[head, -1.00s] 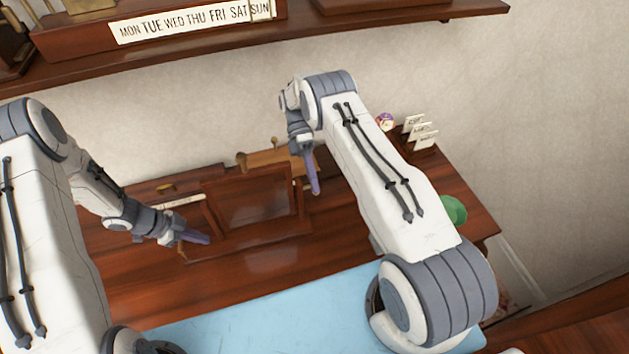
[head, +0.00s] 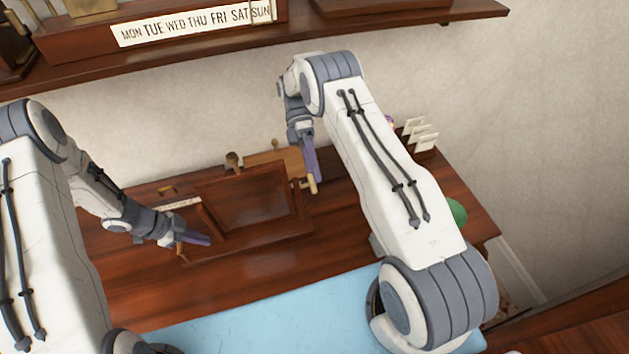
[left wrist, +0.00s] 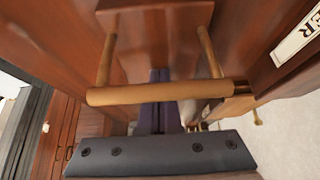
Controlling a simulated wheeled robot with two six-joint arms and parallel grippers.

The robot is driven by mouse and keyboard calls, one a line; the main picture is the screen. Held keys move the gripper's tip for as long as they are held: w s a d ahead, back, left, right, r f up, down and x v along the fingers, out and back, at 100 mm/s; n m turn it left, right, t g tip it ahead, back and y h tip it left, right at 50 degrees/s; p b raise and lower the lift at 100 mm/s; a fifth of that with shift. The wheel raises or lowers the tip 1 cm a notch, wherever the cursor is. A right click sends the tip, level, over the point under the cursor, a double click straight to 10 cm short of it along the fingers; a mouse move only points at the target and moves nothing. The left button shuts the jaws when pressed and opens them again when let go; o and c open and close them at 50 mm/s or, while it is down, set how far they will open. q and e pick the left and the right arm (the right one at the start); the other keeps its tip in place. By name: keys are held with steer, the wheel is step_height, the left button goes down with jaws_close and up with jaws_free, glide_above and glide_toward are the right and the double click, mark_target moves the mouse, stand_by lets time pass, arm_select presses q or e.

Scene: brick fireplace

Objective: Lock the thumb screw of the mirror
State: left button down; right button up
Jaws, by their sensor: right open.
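The mirror (head: 293,199) is a dark red-brown wooden framed panel on the desk, tilted in its stand. A small pale knob (head: 312,184), possibly the thumb screw, is at its right side. My right gripper (head: 315,178) is open, pointing down right beside this knob; I cannot tell whether they touch. My left gripper (head: 208,240) is low at the mirror's front left, its purple fingers together. In the left wrist view its fingers (left wrist: 159,118) pass behind a pale bar (left wrist: 160,93) on two rods, with nothing visible between them.
The desk (head: 130,275) carries a blue mat (head: 290,310) at the front. A card holder (head: 420,135) and a green object (head: 457,211) are at the right, partly behind my right arm. A shelf (head: 390,30) with a weekday strip (head: 190,24) runs above.

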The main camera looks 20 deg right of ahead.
step_height(320, 180, up, 5)
steer(key=o, duration=0.8)
steer(key=shift+s+d+f, duration=0.1)
steer(key=shift+s+d, duration=0.05)
steer(key=shift+d, duration=0.1)
steer(key=s+d+f+m+t+y, duration=0.35)
steer(key=d+m+t+y, duration=0.45)
steer(key=m, duration=0.6)
steer(key=s+d+f+m+t+y, duration=0.35)
steer(key=d+m+t+y, duration=0.2)
steer(key=m+t, duration=0.65)
steer(key=w+a+f+m+g, duration=0.2)
steer(key=w+a, duration=0.3)
steer(key=a, duration=0.6)
steer(key=shift+a+f, duration=0.25)
steer(key=shift+f, duration=0.15)
steer(key=shift+y, duration=0.25)
steer(key=shift+m, duration=0.3)
steer(key=c, duration=1.4)
